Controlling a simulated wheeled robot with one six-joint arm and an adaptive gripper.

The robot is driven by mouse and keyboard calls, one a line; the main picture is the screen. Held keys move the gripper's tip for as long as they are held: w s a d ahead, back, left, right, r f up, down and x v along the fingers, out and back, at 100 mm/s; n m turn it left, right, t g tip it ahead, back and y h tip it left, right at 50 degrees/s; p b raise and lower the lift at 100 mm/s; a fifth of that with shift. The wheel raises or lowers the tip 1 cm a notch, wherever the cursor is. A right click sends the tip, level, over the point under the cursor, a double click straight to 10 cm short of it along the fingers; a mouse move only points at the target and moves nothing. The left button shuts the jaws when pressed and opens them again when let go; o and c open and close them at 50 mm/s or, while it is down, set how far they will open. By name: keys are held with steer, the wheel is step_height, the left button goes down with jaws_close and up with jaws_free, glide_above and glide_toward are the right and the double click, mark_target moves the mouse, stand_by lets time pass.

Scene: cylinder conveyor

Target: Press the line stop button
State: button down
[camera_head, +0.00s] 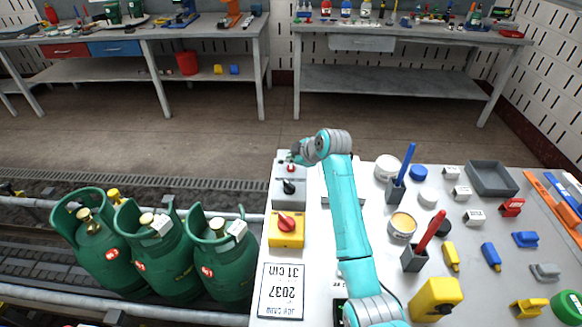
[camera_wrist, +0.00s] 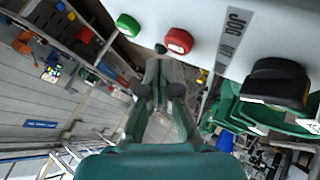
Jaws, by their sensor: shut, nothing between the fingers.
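A round red button (camera_wrist: 178,41) sits on a pale panel (camera_wrist: 205,15) at the top of the wrist view, with a green button (camera_wrist: 128,25) to its left. The red button also shows, small, in the head view (camera_head: 291,168). My gripper (camera_wrist: 161,64) is shut and empty. Its fingertips point at the panel just below and left of the red button, between it and the green one. I cannot tell whether they touch the panel.
Green gas cylinders (camera_head: 220,265) stand on the conveyor to the left. Pen holders, jars and small blocks crowd the table to the right.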

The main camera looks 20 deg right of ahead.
mark_target(292, 168)
steer(key=shift+r, duration=2.45)
